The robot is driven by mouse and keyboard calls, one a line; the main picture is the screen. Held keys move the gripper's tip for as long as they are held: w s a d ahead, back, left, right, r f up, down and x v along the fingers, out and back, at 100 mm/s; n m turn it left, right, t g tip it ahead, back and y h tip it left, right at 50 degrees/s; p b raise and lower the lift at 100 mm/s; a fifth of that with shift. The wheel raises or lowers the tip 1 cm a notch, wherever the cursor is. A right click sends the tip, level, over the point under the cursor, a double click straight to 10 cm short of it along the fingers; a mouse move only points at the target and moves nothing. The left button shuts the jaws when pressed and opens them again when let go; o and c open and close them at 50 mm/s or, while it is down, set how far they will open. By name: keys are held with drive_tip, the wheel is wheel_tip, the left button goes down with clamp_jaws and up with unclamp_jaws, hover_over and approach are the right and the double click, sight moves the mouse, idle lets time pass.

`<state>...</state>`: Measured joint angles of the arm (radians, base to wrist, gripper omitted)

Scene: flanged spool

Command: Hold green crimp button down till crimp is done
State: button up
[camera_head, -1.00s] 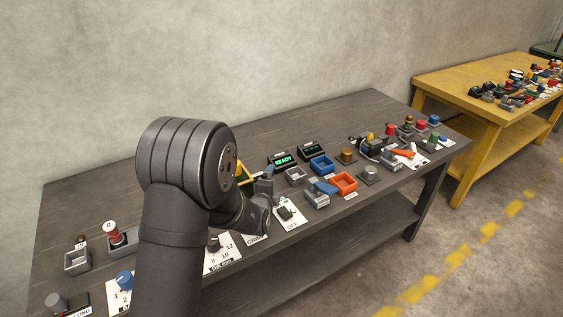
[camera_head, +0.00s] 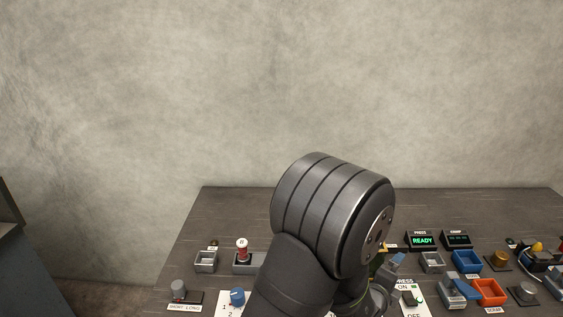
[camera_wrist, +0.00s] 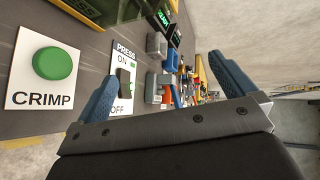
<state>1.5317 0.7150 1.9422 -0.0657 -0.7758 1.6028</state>
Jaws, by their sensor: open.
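The green crimp button (camera_wrist: 55,63) stands on a white plate marked CRIMP at the left of the wrist view; in the head view my arm hides it. My gripper (camera_wrist: 165,85) is open, its two blue fingers wide apart with nothing between them. The button lies to the left of the left finger, apart from it. The press display (camera_head: 422,240) reads READY in green. The press ON/OFF switch (camera_wrist: 125,83) sits beside the crimp plate, with a small green light near ON.
A second dark display (camera_head: 457,239) stands right of the press display. Grey, blue (camera_head: 467,262) and orange (camera_head: 488,292) bins crowd the bench to the right. A red-and-white spool (camera_head: 242,249) stands at the left. The wall behind is bare.

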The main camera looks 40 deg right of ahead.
drive_tip(key=shift+c, duration=0.4)
drive_tip(key=c, duration=1.4)
drive_tip(key=shift+d, duration=0.25)
clamp_jaws()
drive_tip(key=w+a+r+n+y, duration=0.1)
drive_tip(key=w+r+n+y, duration=0.1)
drive_tip(key=y, duration=0.5)
drive_tip(key=w+a+r+n+g+y, duration=0.1)
drive_tip(key=w+r+n+y, duration=0.1)
drive_tip(key=r+n+y, duration=0.2)
drive_tip(key=shift+a+r+n+y, duration=0.25)
drive_tip(key=shift+n+y, duration=0.75)
drive_tip(key=shift+y, duration=0.7)
